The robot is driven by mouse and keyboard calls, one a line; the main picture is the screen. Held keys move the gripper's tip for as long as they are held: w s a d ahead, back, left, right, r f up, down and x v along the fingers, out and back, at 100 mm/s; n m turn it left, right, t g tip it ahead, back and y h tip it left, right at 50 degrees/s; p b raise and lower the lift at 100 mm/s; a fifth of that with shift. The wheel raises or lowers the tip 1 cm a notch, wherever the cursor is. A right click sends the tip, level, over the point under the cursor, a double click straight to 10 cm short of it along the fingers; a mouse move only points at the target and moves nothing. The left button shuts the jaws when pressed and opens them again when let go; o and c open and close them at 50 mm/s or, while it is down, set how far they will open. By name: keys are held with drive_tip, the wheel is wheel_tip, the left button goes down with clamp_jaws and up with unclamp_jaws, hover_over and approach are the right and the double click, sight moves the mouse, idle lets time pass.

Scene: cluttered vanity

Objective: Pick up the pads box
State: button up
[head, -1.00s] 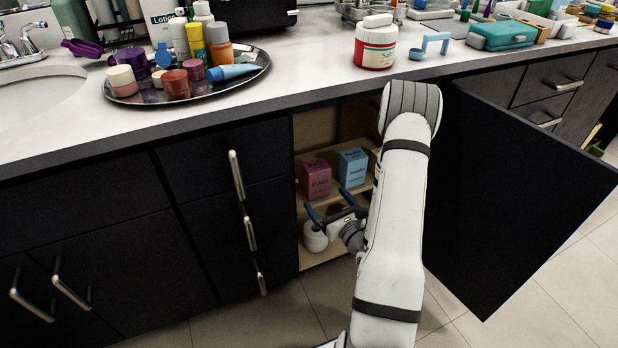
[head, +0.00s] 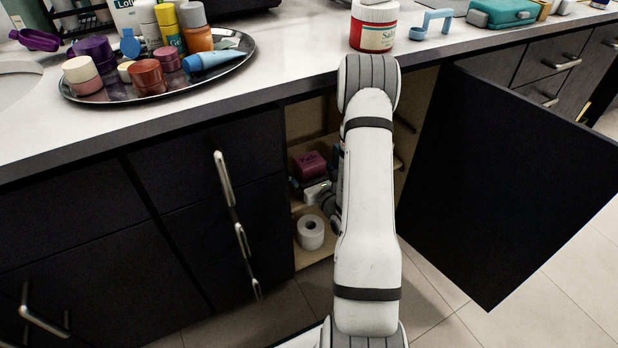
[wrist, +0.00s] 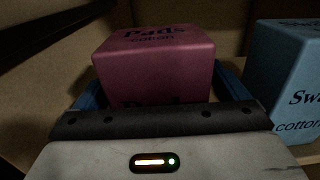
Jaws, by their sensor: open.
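The pads box is a dark pink cube marked "Pads cotton". In the head view the pads box (head: 309,164) stands on the upper shelf inside the open cabinet, its lower part hidden by my gripper. In the wrist view the pads box (wrist: 153,62) fills the middle, right in front of the palm. My gripper (wrist: 158,92) is open, with one blue finger at the left and one at the right of the box. The box sits between the fingers; I cannot tell whether either finger touches it. The gripper is partly hidden behind my arm in the head view.
A blue swabs box (wrist: 289,75) stands close to the right finger. A toilet roll (head: 310,232) is on the cabinet's lower level. The cabinet door (head: 510,185) stands open at the right. The counter edge (head: 130,138) runs above the opening.

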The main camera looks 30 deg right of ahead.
drive_tip(key=shift+w, duration=0.6)
drive_tip(key=c, duration=1.1)
